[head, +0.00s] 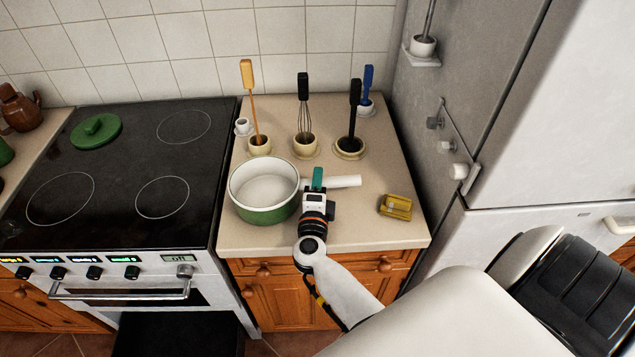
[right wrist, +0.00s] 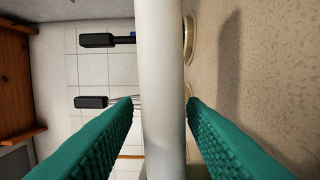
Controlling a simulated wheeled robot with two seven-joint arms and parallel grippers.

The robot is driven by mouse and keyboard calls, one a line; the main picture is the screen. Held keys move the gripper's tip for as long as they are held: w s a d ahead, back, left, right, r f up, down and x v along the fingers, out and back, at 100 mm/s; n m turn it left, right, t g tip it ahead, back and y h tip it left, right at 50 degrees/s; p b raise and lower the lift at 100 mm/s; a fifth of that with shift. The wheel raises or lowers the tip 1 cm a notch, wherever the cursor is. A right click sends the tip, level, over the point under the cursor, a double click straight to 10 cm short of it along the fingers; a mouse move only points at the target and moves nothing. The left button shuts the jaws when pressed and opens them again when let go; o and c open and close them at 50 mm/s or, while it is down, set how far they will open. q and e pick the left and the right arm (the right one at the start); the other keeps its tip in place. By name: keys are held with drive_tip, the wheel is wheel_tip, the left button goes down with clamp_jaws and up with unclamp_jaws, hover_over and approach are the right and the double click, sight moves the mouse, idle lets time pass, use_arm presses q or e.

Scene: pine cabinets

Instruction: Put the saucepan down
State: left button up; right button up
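The green saucepan (head: 262,213) with a white inside is upright at the left front of the beige counter (head: 375,225). I cannot tell whether its base touches the counter. Its white handle (head: 346,181) points right. My right gripper (head: 318,182) is at the handle. In the right wrist view the handle (right wrist: 161,90) runs between the green finger pads (right wrist: 161,108), which close on it from both sides. My left gripper is not in view.
Left of the counter is a black stove (head: 120,165) with a green lid (head: 96,131) on it. Several holders with utensils, including a whisk (head: 304,105), stand behind the pan. A yellow object (head: 396,207) lies to the right. A fridge (head: 520,120) bounds the right side.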

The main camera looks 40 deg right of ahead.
drive_tip(key=shift+o, duration=0.2)
drive_tip(key=shift+r, duration=0.15)
drive_tip(key=shift+s+a, duration=0.2)
drive_tip(key=shift+s, duration=0.05)
drive_tip(key=b+v, duration=0.2)
drive_tip(key=v, duration=0.8)
drive_tip(key=shift+s+a, duration=0.45)
drive_tip(key=shift+s, duration=0.1)
